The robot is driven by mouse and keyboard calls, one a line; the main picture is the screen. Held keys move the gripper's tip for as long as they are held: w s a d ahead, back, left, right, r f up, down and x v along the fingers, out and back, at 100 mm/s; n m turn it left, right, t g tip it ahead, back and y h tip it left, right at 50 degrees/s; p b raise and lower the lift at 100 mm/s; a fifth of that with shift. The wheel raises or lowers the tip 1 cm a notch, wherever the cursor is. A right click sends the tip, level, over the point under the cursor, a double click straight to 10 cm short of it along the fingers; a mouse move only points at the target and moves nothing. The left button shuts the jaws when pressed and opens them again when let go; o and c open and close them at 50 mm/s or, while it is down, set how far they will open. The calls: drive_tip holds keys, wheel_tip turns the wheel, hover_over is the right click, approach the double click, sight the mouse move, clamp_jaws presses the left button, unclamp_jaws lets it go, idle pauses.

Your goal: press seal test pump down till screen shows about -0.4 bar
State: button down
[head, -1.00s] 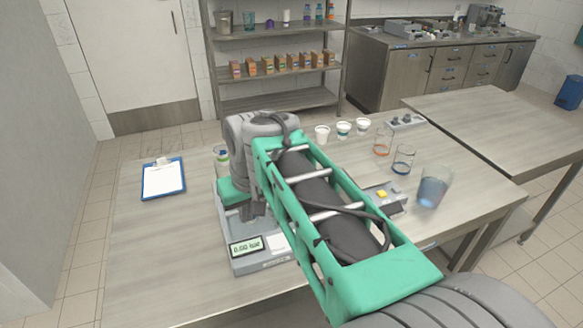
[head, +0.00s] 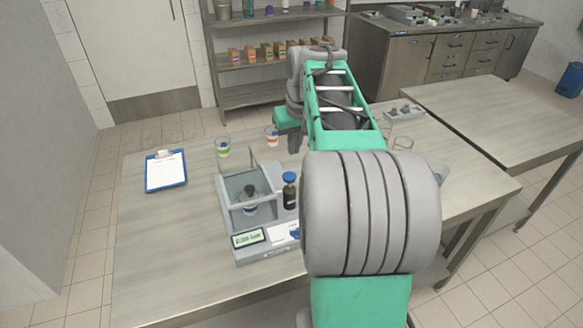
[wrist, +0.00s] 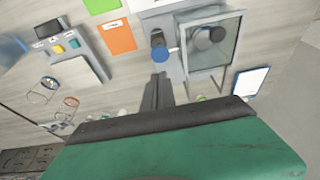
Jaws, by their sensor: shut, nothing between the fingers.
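The seal tester (head: 268,250) stands on the table with a clear-walled chamber (head: 236,187) holding a dark round part. Its pump (head: 289,190), a dark cylinder with a blue knob, stands upright at the chamber's right. The pump's blue knob also shows in the wrist view (wrist: 160,55). The small screen (head: 249,238) is lit, and its digits are too blurred to read surely. My gripper (wrist: 158,78) is shut and empty, its tips appearing just below the blue knob in the wrist view. In the head view it is behind the pump, apart from it, partly hidden by my arm.
A clipboard (head: 166,171) lies at the left. A green-marked cup (head: 223,147) and an orange-marked cup (head: 271,136) stand behind the tester. The wrist view shows a button box (wrist: 67,46) and orange card (wrist: 118,36). The table's left front is bare.

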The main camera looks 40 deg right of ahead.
sight(292, 178)
drive_tip(key=x, duration=0.2)
drive_tip(key=p+x, duration=0.1)
drive_tip(key=x, duration=0.5)
drive_tip(key=shift+s+a+f+p, duration=0.1)
drive_tip(key=shift+s+f+p, duration=0.05)
drive_tip(key=shift+s+p, duration=0.2)
drive_tip(key=shift+f, duration=0.6)
wheel_tip(292, 178, down, 4)
drive_tip(key=b, duration=0.3)
drive_tip(key=shift+r, duration=0.1)
drive_tip(key=shift+s, duration=0.1)
drive_tip(key=shift+a, duration=0.1)
